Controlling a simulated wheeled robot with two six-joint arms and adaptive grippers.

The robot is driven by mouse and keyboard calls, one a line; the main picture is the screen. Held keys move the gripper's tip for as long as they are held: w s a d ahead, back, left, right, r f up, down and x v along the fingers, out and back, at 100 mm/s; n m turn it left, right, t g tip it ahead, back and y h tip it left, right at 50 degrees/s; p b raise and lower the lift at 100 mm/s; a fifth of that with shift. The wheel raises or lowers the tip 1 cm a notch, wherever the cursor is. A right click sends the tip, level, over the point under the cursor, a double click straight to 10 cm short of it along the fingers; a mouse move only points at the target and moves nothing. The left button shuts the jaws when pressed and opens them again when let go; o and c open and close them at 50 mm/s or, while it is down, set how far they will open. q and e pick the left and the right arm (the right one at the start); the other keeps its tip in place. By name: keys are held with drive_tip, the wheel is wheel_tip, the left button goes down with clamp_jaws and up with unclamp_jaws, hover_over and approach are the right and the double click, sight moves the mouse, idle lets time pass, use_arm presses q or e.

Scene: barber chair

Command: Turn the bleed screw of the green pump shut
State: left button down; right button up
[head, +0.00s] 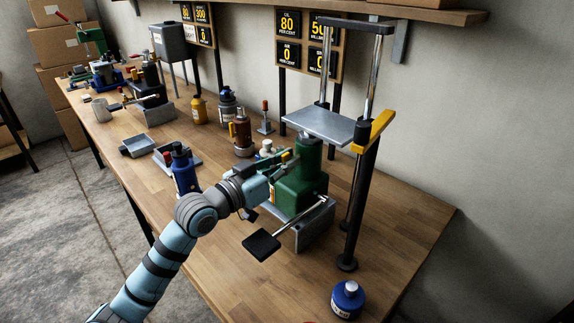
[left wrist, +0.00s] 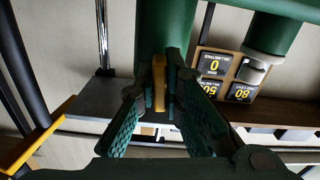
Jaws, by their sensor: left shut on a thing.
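The green pump (head: 296,190) stands on a grey base under the metal press stand, with a black-padded pedal (head: 262,245) at its front. In the left wrist view its green body (left wrist: 165,25) fills the top middle. My left gripper (head: 286,167) is at the pump's left side. In the left wrist view my fingers (left wrist: 161,90) are shut on a small brass-yellow piece (left wrist: 159,72), which looks like the bleed screw, in front of the green body. How far the screw is turned cannot be told. My right gripper is not in view.
The press stand's plate (head: 322,126) and yellow handle (head: 374,131) are above and right of the pump. A blue bottle (head: 183,172) stands close behind my left arm, and a round blue bottle (head: 347,300) at the front right. Gauge signs (head: 307,42) hang behind.

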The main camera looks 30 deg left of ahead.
use_arm(q)
drive_tip(key=shift+f+m, duration=0.25)
drive_tip(key=shift+m, duration=0.35)
drive_tip(key=c, duration=1.7)
unclamp_jaws()
drive_tip(key=shift+r, duration=0.1)
drive_tip(key=shift+r, duration=0.1)
